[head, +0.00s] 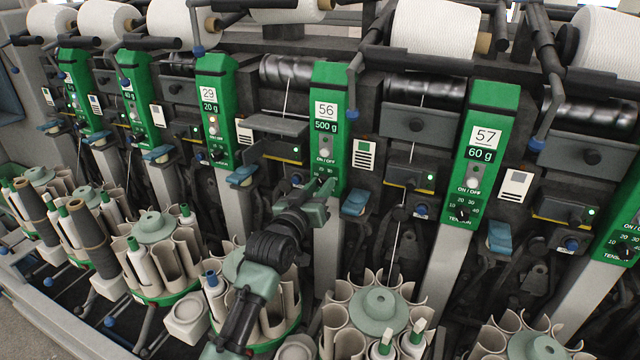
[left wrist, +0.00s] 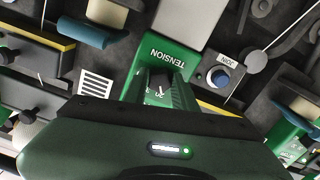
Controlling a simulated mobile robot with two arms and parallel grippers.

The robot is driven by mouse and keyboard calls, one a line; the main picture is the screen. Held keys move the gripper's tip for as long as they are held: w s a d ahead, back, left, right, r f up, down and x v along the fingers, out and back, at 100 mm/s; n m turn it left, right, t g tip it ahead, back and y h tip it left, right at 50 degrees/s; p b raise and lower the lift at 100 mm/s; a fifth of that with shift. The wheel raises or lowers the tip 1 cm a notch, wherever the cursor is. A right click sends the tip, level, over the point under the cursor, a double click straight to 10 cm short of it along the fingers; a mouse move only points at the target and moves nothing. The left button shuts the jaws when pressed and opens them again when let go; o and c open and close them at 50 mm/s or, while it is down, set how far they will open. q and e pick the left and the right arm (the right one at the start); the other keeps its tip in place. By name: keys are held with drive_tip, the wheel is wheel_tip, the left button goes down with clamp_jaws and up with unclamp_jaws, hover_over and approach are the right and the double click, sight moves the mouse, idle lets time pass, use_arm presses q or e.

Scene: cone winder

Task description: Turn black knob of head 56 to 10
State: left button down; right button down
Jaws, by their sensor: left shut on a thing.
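Head 56 is the green panel (head: 326,108) marked "56" and "500 g" in the middle of the head view. My left gripper (head: 322,186) is at the lower end of this panel, at its tension dial, and is shut on the black knob. The gripper hides the knob in the head view. In the left wrist view the black knob (left wrist: 159,82) shows just below the upside-down "TENSION" label (left wrist: 168,57), above the dark green gripper body. Its pointer and most of the scale are too small or covered to read. My right gripper is not in view.
Head 57 (head: 482,150) stands to the right and head 29 (head: 213,105) to the left, with similar dials. Blue levers (head: 356,202) stick out between the heads. Round bobbin holders (head: 378,303) stand below. A blue button (left wrist: 220,78) sits beside the knob in the wrist view.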

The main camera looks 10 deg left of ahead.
use_arm(q)
drive_tip(key=n+p, duration=0.2)
drive_tip(key=n, duration=0.2)
drive_tip(key=shift+r+p, duration=0.15)
drive_tip(key=shift+p, duration=0.2)
drive_tip(key=shift+n+p, duration=0.85)
drive_tip(key=shift+n, duration=1.25)
drive_tip(key=c, duration=1.1)
unclamp_jaws()
drive_tip(key=shift+s+a+b, duration=0.15)
drive_tip(key=shift+s+a, duration=0.1)
drive_tip(key=shift+s, duration=1)
drive_tip(key=shift+s+a+b, duration=0.1)
drive_tip(key=shift+s+a, duration=0.1)
drive_tip(key=shift+s, duration=1.1)
drive_tip(key=shift+s+a+b, duration=0.15)
drive_tip(key=shift+s+a, duration=0.1)
drive_tip(key=shift+s, duration=1)
drive_tip(key=shift+s+f, duration=0.1)
drive_tip(key=shift+f, duration=0.1)
